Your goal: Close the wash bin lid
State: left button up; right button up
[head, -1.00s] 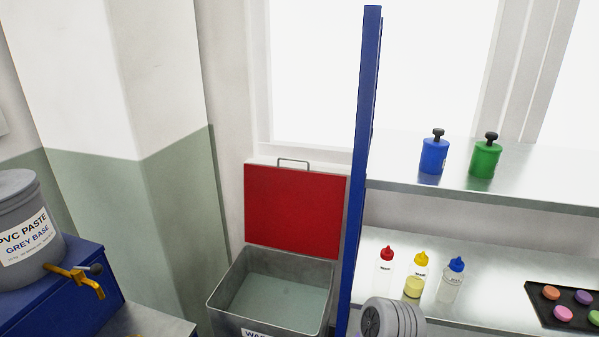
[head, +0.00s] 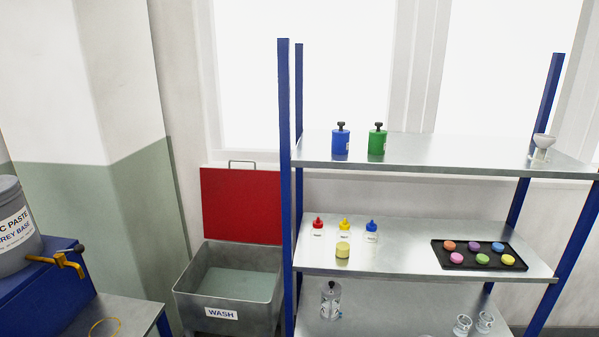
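The grey metal wash bin (head: 190,297) stands on the floor left of the shelf rack, with a "WASH" label on its front. Its red lid (head: 240,205) is up, standing roughly upright at the back of the bin, with a metal handle (head: 242,163) on its top edge. The inside of the bin shows a flat grey-green surface. Neither of my grippers is in the head view.
A shelf rack with blue posts (head: 285,180) stands right beside the bin, holding bottles and a black tray (head: 445,257) of coloured discs. At left, a grey paste bucket (head: 14,220) sits on a blue stand with a yellow tap (head: 65,262).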

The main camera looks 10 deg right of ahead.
aim_at(245, 205)
jog(key=z, duration=0.35)
jog(key=k, duration=0.25)
jog(key=u, duration=0.85)
jog(key=i, duration=0.9)
jog(key=z, duration=0.75)
jog(key=i, duration=0.75)
jog(key=z, duration=0.8)
